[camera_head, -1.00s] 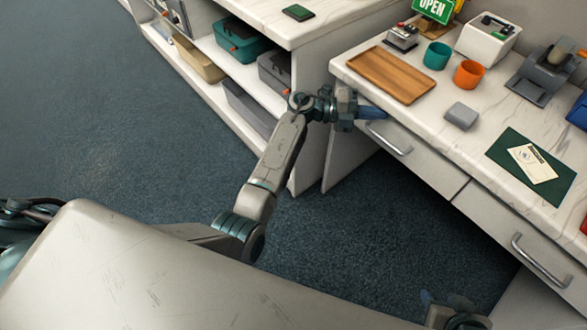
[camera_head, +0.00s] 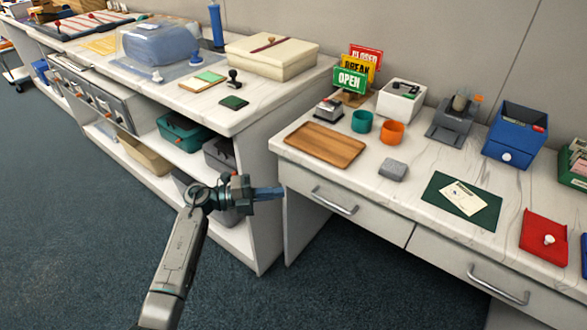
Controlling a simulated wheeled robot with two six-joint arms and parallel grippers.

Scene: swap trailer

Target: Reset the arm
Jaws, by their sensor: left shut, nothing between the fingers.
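My left arm (camera_head: 180,257) comes up from the bottom left, in front of the counters. My left gripper (camera_head: 268,193) is shut and empty. Its blue fingers point right, in front of the gap between the shelf unit and the drawer desk, near the desk's left front corner. It does not appear to hold anything. My right arm and right gripper do not show.
The drawer desk (camera_head: 395,225) carries a wooden tray (camera_head: 325,144), teal cup (camera_head: 362,121), orange cup (camera_head: 392,132), grey block (camera_head: 393,169) and green mat (camera_head: 480,203). Drawer handles (camera_head: 335,201) stick out. The shelf unit (camera_head: 262,160) stands left. Open floor (camera_head: 60,220) lies at left.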

